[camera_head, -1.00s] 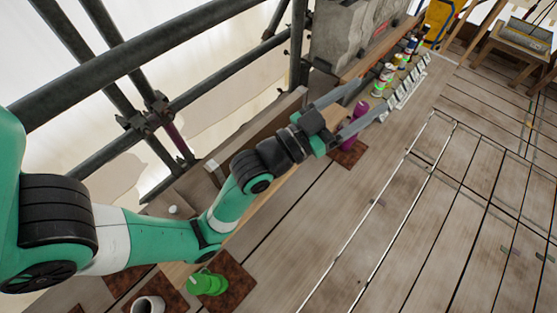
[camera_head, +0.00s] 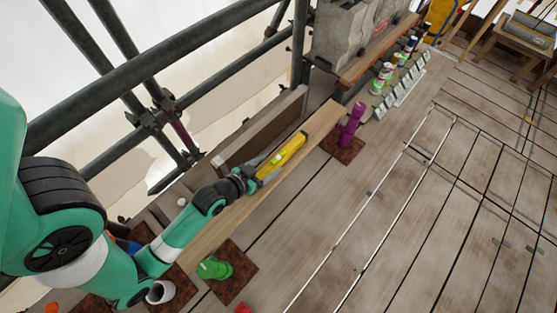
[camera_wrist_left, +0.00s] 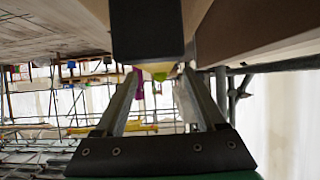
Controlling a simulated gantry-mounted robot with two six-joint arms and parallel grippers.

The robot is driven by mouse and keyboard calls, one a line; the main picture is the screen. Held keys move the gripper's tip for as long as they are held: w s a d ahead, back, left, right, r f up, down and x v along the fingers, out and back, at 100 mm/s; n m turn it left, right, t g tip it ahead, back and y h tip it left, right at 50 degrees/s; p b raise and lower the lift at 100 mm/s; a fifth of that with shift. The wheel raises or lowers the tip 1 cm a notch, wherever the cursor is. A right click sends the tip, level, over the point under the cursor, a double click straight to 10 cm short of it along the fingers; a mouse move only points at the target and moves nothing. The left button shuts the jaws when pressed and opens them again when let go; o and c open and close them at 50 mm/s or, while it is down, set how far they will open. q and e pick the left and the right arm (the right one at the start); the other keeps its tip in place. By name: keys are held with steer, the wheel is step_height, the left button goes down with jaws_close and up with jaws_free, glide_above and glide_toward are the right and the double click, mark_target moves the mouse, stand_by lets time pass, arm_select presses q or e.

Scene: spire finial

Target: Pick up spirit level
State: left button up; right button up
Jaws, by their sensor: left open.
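The yellow spirit level (camera_head: 288,151) lies along a wooden plank in the head view, with a bright green vial near its middle. My left gripper (camera_head: 262,176) is at the level's near end, low over the plank. In the left wrist view the two fingers (camera_wrist_left: 163,92) stand apart, so the gripper is open. A dark block hangs at the top of that view, above the gap between the fingers; I cannot tell whether it is the level's end. I cannot tell whether the fingers touch the level. My right gripper is not in view.
A purple bottle (camera_head: 351,124) stands beyond the level's far end. A green object (camera_head: 214,267) and a white cup (camera_head: 160,291) stand near my arm. Scaffold pipes (camera_head: 150,60) run along the left. The deck (camera_head: 400,240) to the right is largely clear.

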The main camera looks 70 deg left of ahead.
mark_target(278, 160)
arm_select(q)
steer(key=shift+b+x, duration=0.55)
steer(key=shift+x, duration=2.5)
steer(key=shift+d, duration=0.1)
jaws_close()
